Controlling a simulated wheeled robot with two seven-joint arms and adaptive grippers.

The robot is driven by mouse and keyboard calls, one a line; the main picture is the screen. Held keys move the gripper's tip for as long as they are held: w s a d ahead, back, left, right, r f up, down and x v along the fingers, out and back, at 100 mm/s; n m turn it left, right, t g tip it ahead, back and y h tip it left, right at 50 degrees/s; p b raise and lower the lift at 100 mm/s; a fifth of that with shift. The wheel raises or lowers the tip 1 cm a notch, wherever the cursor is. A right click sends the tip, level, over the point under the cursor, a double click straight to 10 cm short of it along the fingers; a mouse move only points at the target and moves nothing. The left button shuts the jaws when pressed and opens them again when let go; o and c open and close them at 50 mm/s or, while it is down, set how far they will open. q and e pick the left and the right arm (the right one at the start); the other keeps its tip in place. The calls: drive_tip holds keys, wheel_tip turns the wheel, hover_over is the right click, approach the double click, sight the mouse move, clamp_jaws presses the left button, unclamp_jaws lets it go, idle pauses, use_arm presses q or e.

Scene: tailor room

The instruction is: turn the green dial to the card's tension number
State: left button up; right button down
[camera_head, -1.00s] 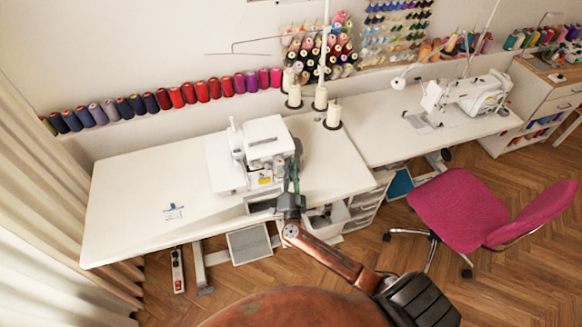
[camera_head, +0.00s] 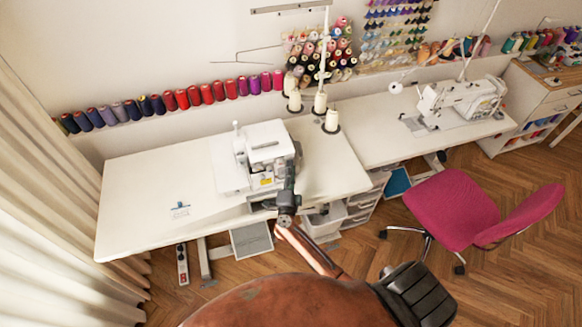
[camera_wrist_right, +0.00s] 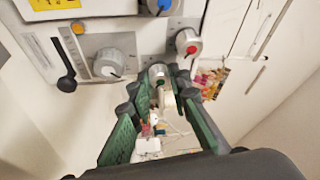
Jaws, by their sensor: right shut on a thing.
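The white sewing machine (camera_head: 266,142) stands on the left table. In the right wrist view, its front panel carries a silver dial with a green centre (camera_wrist_right: 158,74), the green dial. My right gripper (camera_wrist_right: 158,88) is shut on this dial, with a finger on each side. The number setting on it is too small to read. In the head view, my right gripper (camera_head: 289,180) is at the machine's right front side and hides the dial. A small white card with a blue mark (camera_head: 179,209) stands on the table's left part; its number cannot be read. My left gripper is not in view.
Close by on the panel are a red-centred dial (camera_wrist_right: 188,43), a blue-centred dial (camera_wrist_right: 157,5), a large grey knob (camera_wrist_right: 108,64) and a black lever (camera_wrist_right: 65,80). A pink chair (camera_head: 460,210) stands right of the table. The table around the card is clear.

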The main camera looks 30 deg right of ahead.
drive_tip(key=shift+f, duration=0.1)
idle(0.3)
drive_tip(key=c, duration=2.1)
unclamp_jaws()
drive_tip(key=shift+v, duration=6.05)
